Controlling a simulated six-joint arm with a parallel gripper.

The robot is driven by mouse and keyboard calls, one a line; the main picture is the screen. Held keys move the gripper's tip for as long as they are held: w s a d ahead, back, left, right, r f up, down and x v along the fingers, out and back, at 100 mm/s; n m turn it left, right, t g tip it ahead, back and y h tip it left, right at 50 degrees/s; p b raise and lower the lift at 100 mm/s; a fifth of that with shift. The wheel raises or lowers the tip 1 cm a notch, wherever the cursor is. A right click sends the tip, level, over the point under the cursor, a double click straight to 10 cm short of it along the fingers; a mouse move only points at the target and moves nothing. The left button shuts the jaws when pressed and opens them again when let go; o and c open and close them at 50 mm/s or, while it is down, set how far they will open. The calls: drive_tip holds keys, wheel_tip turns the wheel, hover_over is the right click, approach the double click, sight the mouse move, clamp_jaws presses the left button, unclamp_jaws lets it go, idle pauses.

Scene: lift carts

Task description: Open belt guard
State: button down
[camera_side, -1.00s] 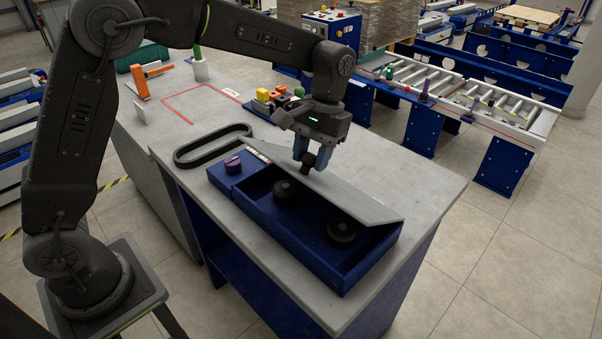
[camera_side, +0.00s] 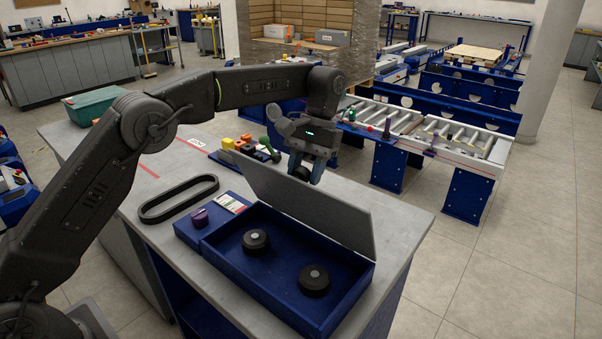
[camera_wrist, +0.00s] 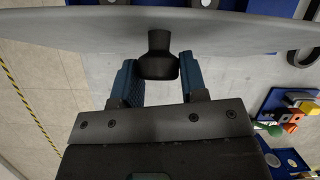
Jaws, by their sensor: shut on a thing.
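The belt guard is a grey flat lid (camera_side: 318,212), hinged along the far edge of a blue box (camera_side: 265,292). It stands raised and steeply tilted, and the box is open below it. Two black pulleys (camera_side: 256,240) (camera_side: 314,280) sit inside the box. My gripper (camera_side: 304,172) is behind the upper part of the guard, shut on its black knob (camera_wrist: 158,60). In the wrist view the blue fingers stand either side of the knob, and the guard (camera_wrist: 225,32) spans the top. In the side view the guard hides part of the fingers.
A black belt loop (camera_side: 178,198) lies on the grey bench (camera_side: 135,215), left of the box. A purple knob (camera_side: 199,217) sits on the box's left end. Colored parts (camera_side: 245,147) lie behind the guard, near my gripper. A green bin (camera_side: 92,104) stands at the back left.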

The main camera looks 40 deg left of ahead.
drive_tip(key=shift+w+d+f, duration=0.15)
drive_tip(key=shift+d+f, duration=0.1)
idle(0.3)
drive_tip(key=c, duration=1)
unclamp_jaws()
drive_tip(key=shift+c, duration=0.2)
drive_tip(key=o, duration=0.3)
drive_tip(key=shift+a+r, duration=0.1)
drive_tip(key=shift+r, duration=0.05)
drive_tip(key=shift+o, duration=0.2)
